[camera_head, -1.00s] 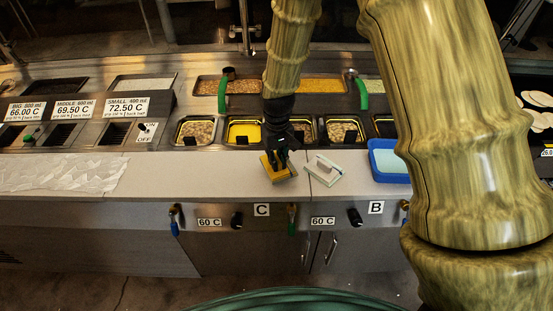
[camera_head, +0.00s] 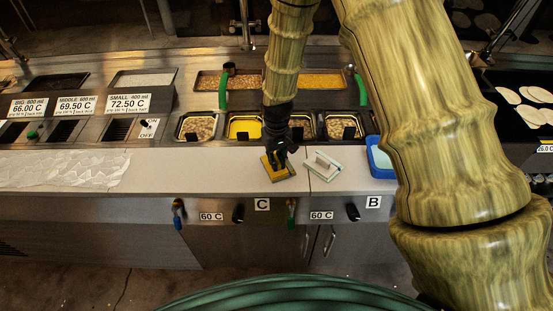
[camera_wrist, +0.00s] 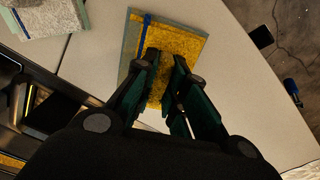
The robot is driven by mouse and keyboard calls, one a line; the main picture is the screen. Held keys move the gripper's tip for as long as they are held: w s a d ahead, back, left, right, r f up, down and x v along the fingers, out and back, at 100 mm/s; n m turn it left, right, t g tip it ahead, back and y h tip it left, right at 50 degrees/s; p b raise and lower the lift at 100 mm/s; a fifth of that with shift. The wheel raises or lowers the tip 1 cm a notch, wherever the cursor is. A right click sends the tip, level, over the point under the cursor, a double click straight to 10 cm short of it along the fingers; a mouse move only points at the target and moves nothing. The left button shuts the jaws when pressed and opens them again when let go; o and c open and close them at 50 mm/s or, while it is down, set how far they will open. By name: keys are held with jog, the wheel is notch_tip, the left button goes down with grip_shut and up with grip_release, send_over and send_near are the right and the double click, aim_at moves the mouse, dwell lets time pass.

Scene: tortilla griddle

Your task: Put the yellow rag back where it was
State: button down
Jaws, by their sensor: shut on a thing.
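In the wrist view the rag (camera_wrist: 185,42) shows a rough yellow face, a grey-green border and a blue strip. My gripper (camera_head: 279,157) points down over the rag. In the wrist view my gripper (camera_wrist: 167,68) has its fingers close together at the rag's middle, shut on it. The fingers hide the gripped part. I cannot tell whether the rag touches the counter.
A blue tub (camera_head: 378,158) stands right of the white pad, partly behind my arm. Food pans, one a yellow pan (camera_head: 243,128), line the back of the counter. A crumpled white cloth (camera_head: 60,170) lies at the left. The counter (camera_head: 190,170) between cloth and rag is clear.

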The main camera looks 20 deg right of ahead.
aim_at(277, 159)
jog(key=shift+f, duration=0.1)
jog(key=c, duration=1.5)
grip_release()
jog(key=shift+o, duration=0.2)
notch_tip(277, 159, up, 12)
jog(key=b, duration=0.4)
jog(key=shift+b, duration=0.4)
